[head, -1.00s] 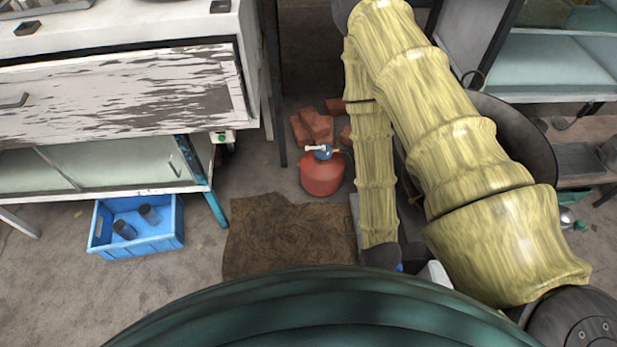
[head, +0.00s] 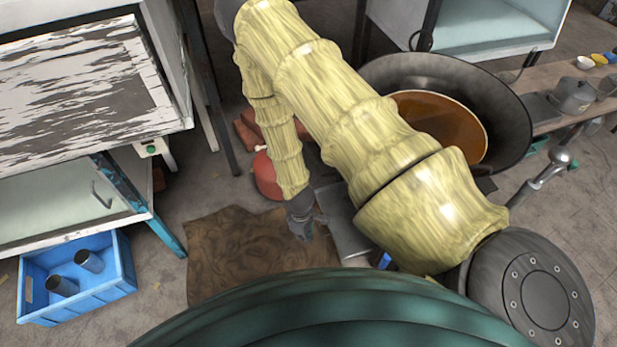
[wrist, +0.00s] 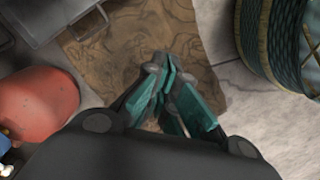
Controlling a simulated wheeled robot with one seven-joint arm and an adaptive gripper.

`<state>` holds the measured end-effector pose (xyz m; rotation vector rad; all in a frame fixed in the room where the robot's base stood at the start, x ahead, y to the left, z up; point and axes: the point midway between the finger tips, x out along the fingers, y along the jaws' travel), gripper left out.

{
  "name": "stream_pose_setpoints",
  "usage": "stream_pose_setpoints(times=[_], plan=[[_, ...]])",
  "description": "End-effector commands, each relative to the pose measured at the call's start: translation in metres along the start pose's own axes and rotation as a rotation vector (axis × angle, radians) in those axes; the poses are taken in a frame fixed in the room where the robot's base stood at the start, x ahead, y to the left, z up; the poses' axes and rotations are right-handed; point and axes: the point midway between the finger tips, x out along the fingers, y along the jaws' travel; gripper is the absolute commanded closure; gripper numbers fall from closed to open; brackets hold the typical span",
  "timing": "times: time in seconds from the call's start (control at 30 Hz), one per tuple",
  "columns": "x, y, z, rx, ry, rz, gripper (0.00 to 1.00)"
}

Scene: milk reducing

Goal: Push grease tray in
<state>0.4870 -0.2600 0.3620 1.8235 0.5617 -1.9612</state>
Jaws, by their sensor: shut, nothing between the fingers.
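A grey metal tray-like part (head: 346,232), which looks like the grease tray, sits low to the right of my gripper in the head view, partly hidden by my arm. In the wrist view, a grey metal box (wrist: 42,18) with a wire handle (wrist: 90,24) lies at the top left; it looks like the same part. I cannot tell how far it is pulled out. My gripper (head: 303,229) points down over the brown mat, close beside the grey part. In the wrist view the teal-padded fingers (wrist: 166,72) are together and empty, apart from the handle.
A brown mat (head: 232,250) lies on the floor below. A red gas canister (head: 266,176) and bricks (head: 247,130) stand behind my forearm. A large dark wok (head: 510,110) holding brown liquid (head: 440,120) is right of my arm. A blue crate (head: 100,290) stands at left.

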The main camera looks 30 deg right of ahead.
Motion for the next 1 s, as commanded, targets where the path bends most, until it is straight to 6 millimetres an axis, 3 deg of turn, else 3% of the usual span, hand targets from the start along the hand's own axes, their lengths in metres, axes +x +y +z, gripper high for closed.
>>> stream_pose_setpoints(times=[0.03, 0.1, 0.5, 0.8, 1.0], plan=[[0.024, 0.013, -0.013, -0.041, -0.005, 0.009, 1.0], [0.039, 0.029, -0.027, -0.104, -0.021, 0.019, 1.0], [0.103, 0.131, -0.108, -0.45, -0.136, 0.098, 1.0], [0.121, 0.201, -0.158, -0.659, -0.249, 0.162, 1.0], [0.119, 0.224, -0.174, -0.726, -0.297, 0.183, 1.0]])
